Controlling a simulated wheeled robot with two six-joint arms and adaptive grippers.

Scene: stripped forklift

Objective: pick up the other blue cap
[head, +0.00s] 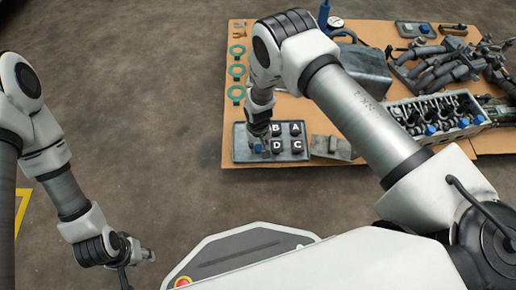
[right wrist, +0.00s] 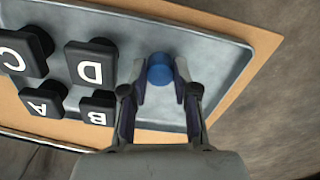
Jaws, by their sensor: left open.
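A round blue cap (right wrist: 160,68) lies on a grey metal tray (right wrist: 215,62) in the right wrist view, between the fingertips of my right gripper (right wrist: 161,80). The fingers stand close on both sides of it, but I cannot tell whether they press on it. In the head view the cap (head: 258,149) is a small blue spot at the left end of the tray (head: 240,151), partly hidden by my right gripper (head: 261,143). My left gripper (head: 146,254) is open and empty, low over the floor, far from the tray.
Black blocks lettered A (head: 296,129), B (head: 277,131), C (head: 297,146) and D (head: 277,147) stand on the tray beside the cap. Green rings (head: 237,72) lie behind. An engine part with blue pieces (head: 440,118) is at right. The floor left of the board is clear.

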